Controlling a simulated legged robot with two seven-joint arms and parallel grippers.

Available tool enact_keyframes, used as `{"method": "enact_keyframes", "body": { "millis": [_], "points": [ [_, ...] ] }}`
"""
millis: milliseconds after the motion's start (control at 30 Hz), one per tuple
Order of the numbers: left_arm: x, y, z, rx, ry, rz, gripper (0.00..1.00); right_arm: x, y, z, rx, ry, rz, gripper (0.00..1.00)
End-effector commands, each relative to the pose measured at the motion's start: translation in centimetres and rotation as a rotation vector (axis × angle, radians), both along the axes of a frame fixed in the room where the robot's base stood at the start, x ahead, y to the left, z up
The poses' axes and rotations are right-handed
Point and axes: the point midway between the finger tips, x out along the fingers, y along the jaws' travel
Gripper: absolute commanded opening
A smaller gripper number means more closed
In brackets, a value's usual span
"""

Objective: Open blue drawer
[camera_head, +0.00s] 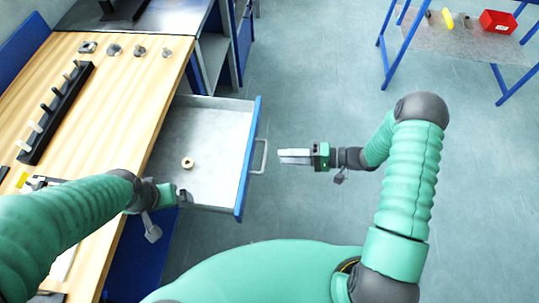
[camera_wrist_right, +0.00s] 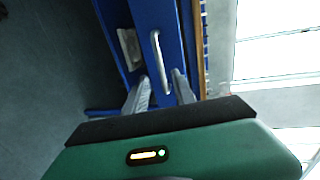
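The blue drawer (camera_head: 248,160) is pulled out of the workbench, its grey inside showing from above and a small tan ring-shaped piece (camera_head: 187,163) lying in it. Its silver handle (camera_head: 262,156) is on the blue front. My right gripper (camera_head: 281,156) is just right of the handle, pointing at it, with a small gap. In the right wrist view the handle (camera_wrist_right: 158,55) shows ahead, between two spread fingers (camera_wrist_right: 160,92); nothing is held. My left gripper (camera_head: 184,194) is over the drawer's near left part; its fingers are too small to read.
The wooden workbench top (camera_head: 120,75) carries a black rack (camera_head: 55,112) and several small metal parts. A blue-framed table with a red bin (camera_head: 498,22) stands at the far right. The floor right of the drawer is clear.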

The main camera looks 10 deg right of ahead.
Motion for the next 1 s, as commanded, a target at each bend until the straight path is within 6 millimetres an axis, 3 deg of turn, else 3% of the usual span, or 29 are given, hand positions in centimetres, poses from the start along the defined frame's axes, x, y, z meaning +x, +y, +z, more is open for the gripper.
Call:
{"method": "enact_keyframes", "body": {
  "millis": [200, 367, 867, 967, 1000],
  "points": [
    [0.0, 0.0, -0.1, 0.0, 0.0, 0.0, 1.0, -1.9, -5.6, 1.1, -0.001, 0.0, -0.002, 0.32],
    [0.0, 0.0, -0.1, 0.0, 0.0, 0.0, 1.0, -2.8, -7.8, 1.5, 0.0, 0.0, -0.001, 0.32],
    [0.0, 0.0, -0.1, 0.0, 0.0, 0.0, 1.0, -2.9, -8.3, 1.7, 0.0, 0.0, 0.001, 0.32],
    [0.0, 0.0, 0.1, 0.0, 0.0, 0.0, 1.0, -1.5, -8.2, 2.1, -0.06, -0.047, -0.027, 0.32],
    [0.0, 0.0, 0.3, 0.0, 0.0, 0.0, 1.0, 0.1, -8.2, 2.5, -0.127, -0.097, -0.06, 0.32]
  ]
}}
